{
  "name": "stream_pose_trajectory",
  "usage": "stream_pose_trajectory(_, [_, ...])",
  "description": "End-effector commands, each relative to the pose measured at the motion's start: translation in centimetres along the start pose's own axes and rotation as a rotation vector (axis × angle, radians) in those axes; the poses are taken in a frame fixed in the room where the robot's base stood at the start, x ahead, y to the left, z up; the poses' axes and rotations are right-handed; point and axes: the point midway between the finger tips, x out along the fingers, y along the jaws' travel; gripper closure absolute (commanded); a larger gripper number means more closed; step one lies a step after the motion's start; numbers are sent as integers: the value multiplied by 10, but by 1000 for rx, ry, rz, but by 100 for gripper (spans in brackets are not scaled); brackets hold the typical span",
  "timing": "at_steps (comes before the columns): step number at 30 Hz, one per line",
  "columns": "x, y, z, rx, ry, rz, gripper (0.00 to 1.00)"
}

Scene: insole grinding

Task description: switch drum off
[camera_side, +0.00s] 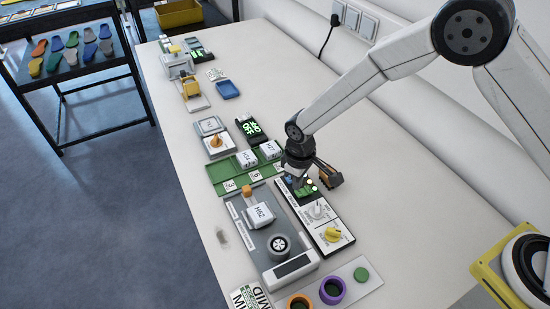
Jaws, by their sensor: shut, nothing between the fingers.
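The control panel (318,222) is a black-edged white plate on the bench, with a grey dial (319,211) in the middle and a yellow knob (333,234) near its front end. Green and dark buttons (302,190) show at its far end. My gripper (300,181) points down at that far end, shut and empty, and partly hides the buttons. I cannot tell whether it touches them. To the left stands the grey grinding machine (290,267) with a round dark wheel (279,245) and a white block marked H62 (261,213). Whether the drum turns cannot be told.
A green tray (222,172) with white blocks lies behind the machine. A black display (251,129) stands beyond it. Orange (300,301) and purple (332,291) rings sit on a plate at the front. The bench (395,220) right of the panel is clear.

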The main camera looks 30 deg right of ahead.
Motion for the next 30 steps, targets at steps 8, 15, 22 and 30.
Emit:
stream_pose_trajectory(8, [0,0,0,0,0,0,100])
stream_pose_trajectory(15, [1,0,0,0,0,0,100])
stream_pose_trajectory(22, [3,0,0,0,0,0,100])
stream_pose_trajectory(30, [6,0,0,0,0,0,100])
